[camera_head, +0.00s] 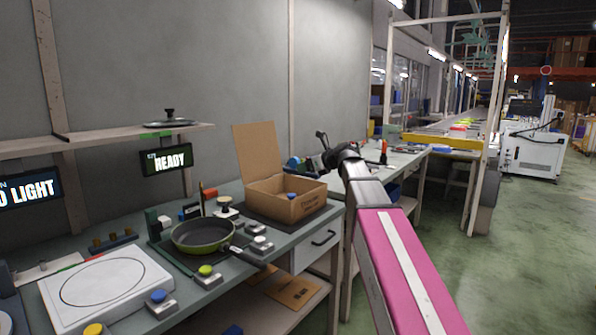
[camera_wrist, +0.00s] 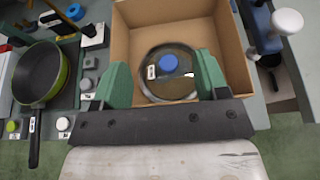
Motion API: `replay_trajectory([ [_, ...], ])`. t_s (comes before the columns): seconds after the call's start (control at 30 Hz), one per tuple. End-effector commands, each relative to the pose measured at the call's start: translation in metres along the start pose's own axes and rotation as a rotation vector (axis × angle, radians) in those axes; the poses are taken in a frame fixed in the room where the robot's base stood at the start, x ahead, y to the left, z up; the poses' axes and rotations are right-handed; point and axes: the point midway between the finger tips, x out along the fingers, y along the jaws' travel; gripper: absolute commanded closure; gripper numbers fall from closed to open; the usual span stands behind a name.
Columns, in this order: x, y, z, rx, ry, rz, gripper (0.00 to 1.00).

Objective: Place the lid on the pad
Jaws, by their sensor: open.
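A round glass lid (camera_wrist: 152,86) with a blue knob (camera_wrist: 168,62) lies inside an open cardboard box (camera_wrist: 122,45). The box also shows in the head view (camera_head: 290,207), with a bit of the blue knob visible inside. My gripper (camera_wrist: 163,68) is open, its two green fingers on either side of the lid's knob, apart from it. I cannot tell how far above the lid they are. In the head view the gripper is mostly hidden behind my wrist, near the box's right side. A white pad with a drawn circle (camera_head: 112,290) lies at the table's left.
A green pan (camera_head: 203,236) sits on a dark mat between the box and the white pad, its handle pointing to the front right. Small button blocks (camera_head: 206,272) stand around it.

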Motion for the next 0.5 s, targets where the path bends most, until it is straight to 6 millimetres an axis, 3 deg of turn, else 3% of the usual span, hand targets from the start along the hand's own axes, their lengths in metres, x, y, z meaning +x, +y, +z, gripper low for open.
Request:
replay_trajectory([
  [0.2,-0.028,0.001,0.0,0.0,-0.001,0.0,0.33],
  [0.5,-0.035,0.0,0.0,0.0,0.0,0.001,0.33],
])
